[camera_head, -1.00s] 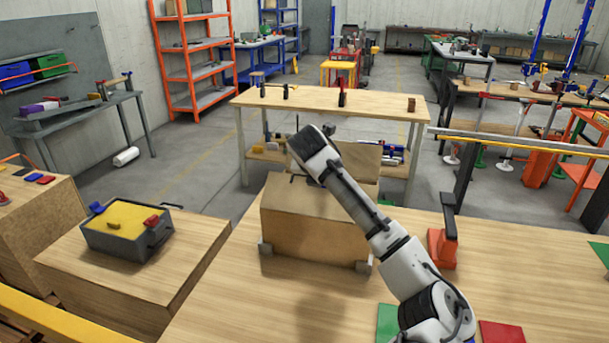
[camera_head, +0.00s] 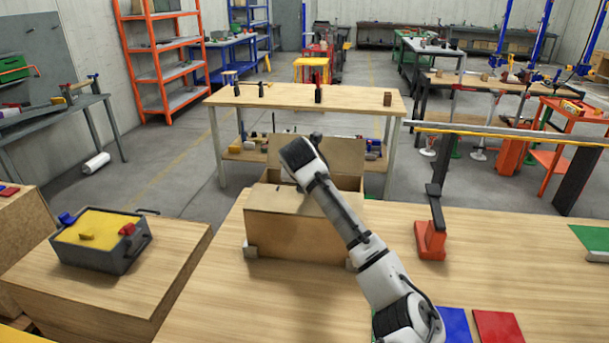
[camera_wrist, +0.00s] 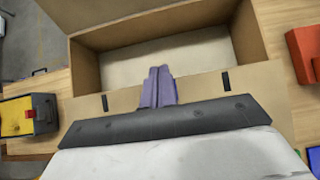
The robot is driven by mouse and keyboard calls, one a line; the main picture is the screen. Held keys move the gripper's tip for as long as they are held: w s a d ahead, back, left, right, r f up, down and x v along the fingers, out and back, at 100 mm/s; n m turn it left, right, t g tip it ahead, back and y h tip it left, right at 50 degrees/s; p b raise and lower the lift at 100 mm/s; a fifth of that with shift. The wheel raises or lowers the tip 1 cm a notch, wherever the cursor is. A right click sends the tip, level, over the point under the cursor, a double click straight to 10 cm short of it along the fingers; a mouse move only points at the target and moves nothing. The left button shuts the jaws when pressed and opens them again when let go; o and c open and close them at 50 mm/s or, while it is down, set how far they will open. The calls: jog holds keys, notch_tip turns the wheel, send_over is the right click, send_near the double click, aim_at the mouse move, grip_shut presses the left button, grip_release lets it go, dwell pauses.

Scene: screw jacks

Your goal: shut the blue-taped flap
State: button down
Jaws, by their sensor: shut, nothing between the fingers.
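An open cardboard box (camera_head: 298,236) stands on the wooden table, and its inside (camera_wrist: 175,58) shows in the wrist view. A far flap (camera_head: 345,156) stands up at its back. A near flap (camera_head: 272,197) lies at the front edge, partly behind my arm; in the wrist view the near flap (camera_wrist: 82,112) carries two short dark strips. I see no blue tape on any flap. My gripper (camera_wrist: 161,72) is shut and empty, its purple-grey fingers over the near flap and pointing toward the opening. In the head view my wrist hides the fingers.
An orange stand (camera_head: 431,240) with a dark upright is right of the box. A grey bin with a yellow top (camera_head: 98,240) sits on a lower block at left. Blue (camera_head: 453,327) and red (camera_head: 498,327) plates lie near the front. The table right of the box is mostly clear.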

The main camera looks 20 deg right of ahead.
jog(key=shift+f, duration=0.1)
dwell(0.6)
jog(key=shift+s+a+r, duration=0.3)
jog(key=shift+s+a, duration=0.15)
jog(key=shift+s, duration=0.15)
jog(key=b+v, duration=0.3)
jog(key=v, duration=1)
jog(key=shift+r+b, duration=0.25)
jog(key=shift+b, duration=0.1)
